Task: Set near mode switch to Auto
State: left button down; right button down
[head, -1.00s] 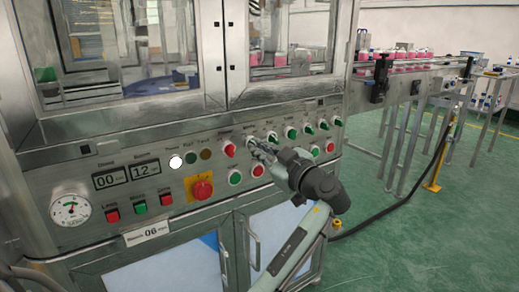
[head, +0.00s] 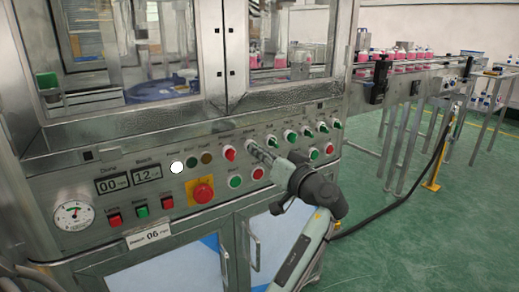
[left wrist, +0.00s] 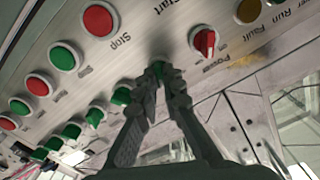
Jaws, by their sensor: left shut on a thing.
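The near mode switch (head: 249,144) is the selector knob just right of the red power knob (head: 230,153) on the sloped steel panel. My left gripper (head: 255,149) reaches it from the front right. In the left wrist view the gripper (left wrist: 164,72) is shut on the switch, its two fingertips on either side of the knob. Only a sliver of green shows between them, so the pointer's direction is hidden. The red power knob (left wrist: 203,42) stands close beside the fingers and apart from them. My right gripper is out of view.
More green selector knobs (head: 290,135) continue rightward along the row. Below are green (head: 235,181) and red (head: 258,173) push buttons close to my gripper. A red emergency stop (head: 203,191) on a yellow plate sits left. Open green floor lies at the right.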

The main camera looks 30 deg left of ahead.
pick_arm(q)
jog(key=shift+m, duration=0.7)
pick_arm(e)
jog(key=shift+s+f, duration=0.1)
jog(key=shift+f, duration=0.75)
pick_arm(q)
jog(key=c, duration=1.7)
grip_release()
notch_tip(320, 180, up, 10)
jog(key=shift+r, duration=0.1)
jog(key=shift+d, duration=0.1)
